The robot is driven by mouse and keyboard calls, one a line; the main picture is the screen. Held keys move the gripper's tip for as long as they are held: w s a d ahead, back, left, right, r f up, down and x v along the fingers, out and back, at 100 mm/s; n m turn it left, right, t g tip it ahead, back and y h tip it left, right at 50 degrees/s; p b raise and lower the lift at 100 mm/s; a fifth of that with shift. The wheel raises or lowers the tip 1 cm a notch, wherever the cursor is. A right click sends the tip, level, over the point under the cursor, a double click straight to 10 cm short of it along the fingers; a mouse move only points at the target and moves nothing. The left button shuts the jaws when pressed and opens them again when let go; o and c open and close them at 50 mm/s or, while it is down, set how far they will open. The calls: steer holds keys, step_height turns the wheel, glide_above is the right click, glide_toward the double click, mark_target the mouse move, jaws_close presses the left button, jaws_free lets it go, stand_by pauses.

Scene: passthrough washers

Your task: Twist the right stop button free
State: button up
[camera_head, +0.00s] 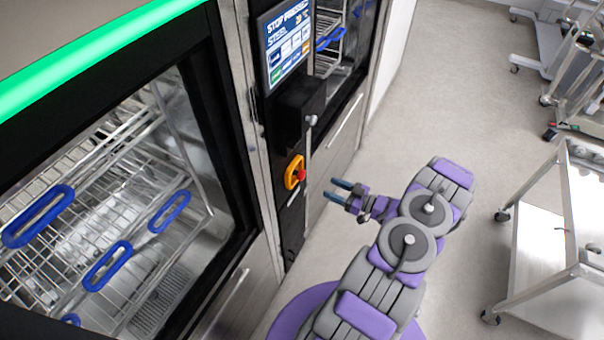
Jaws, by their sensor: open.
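The stop button (301,175) is a small red knob on an orange-yellow ring, on the dark panel between two washers. The screen (286,39) above it reads "STOP PRESSED". No other stop button shows clearly. My gripper (339,190) has two blue-tipped fingers. It is open and empty, pointing left toward the panel. It is apart from the button, to its right and slightly lower in the picture.
The left washer (222,150) has a glass front, with wire racks (70,205) and blue handles inside. The second washer (345,90) stands beyond the panel. A metal cart (540,240) stands at right, with more trolleys behind. The grey floor (440,100) between is clear.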

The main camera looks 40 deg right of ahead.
steer(key=p+v, duration=0.1)
steer(key=v, duration=0.6)
stand_by(0.6)
steer(key=shift+s+d+p, duration=0.1)
steer(key=shift+p, duration=0.4)
steer(key=shift+s, duration=0.1)
steer(key=p+v, duration=0.1)
steer(key=v, duration=1.6)
steer(key=shift+d, duration=0.15)
steer(key=shift+s+f, duration=0.1)
